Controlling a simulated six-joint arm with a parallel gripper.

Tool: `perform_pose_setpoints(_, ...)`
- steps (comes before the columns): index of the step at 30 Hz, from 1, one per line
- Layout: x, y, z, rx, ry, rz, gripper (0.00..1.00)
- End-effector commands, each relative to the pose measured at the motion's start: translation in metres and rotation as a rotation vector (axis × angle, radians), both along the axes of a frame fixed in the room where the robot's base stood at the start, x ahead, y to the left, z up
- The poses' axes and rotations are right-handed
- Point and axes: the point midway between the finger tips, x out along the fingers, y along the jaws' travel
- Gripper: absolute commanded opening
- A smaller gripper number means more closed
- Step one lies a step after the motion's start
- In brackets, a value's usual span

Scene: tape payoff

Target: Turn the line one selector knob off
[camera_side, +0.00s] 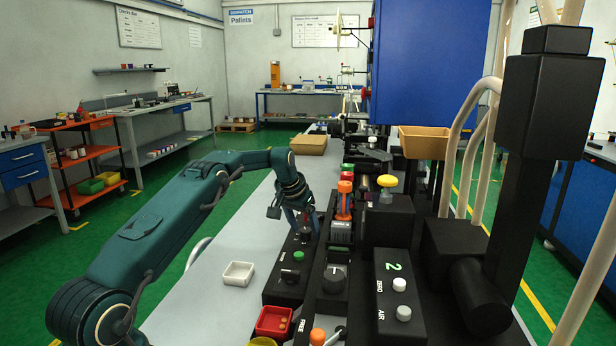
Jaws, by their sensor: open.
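My green arm reaches in from the left, and my gripper (306,226) points down over a dark control panel (283,291) beside the machine. The gripper is open, its fingers close around or just above a small control there; I cannot tell whether they touch it. A black selector knob (290,275) sits on the near part of this panel, by a green button (298,256). A larger round black knob (334,279) with a pale mark is on the strip to the right. The labels are too small to tell which knob is line one.
An orange-topped post (344,199) and a yellow knob (387,182) stand close right of the gripper. A black box (396,293) shows a green 2.

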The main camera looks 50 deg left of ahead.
Motion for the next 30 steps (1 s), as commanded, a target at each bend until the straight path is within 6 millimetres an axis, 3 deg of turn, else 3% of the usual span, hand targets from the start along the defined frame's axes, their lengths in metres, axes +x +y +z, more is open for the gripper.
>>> perform_pose_setpoints(4, 0.0001, 0.0, 0.0001, 0.0, 0.0, 0.0, 0.69)
perform_pose_setpoints(5, 0.0, 0.0, 0.0001, 0.0, 0.0, 0.0, 0.62)
perform_pose_setpoints(9, -0.0001, 0.0001, 0.0002, 0.0, 0.0, 0.0, 0.08)
perform_pose_setpoints(10, -0.0001, 0.0, 0.0002, 0.0, 0.0, 0.0, 0.0)
perform_pose_setpoints(16, -0.0003, 0.0007, 0.0001, -0.001, 0.001, -0.025, 0.0)
perform_pose_setpoints(30, -0.0004, 0.0018, 0.0, -0.001, 0.0, -0.266, 0.0)
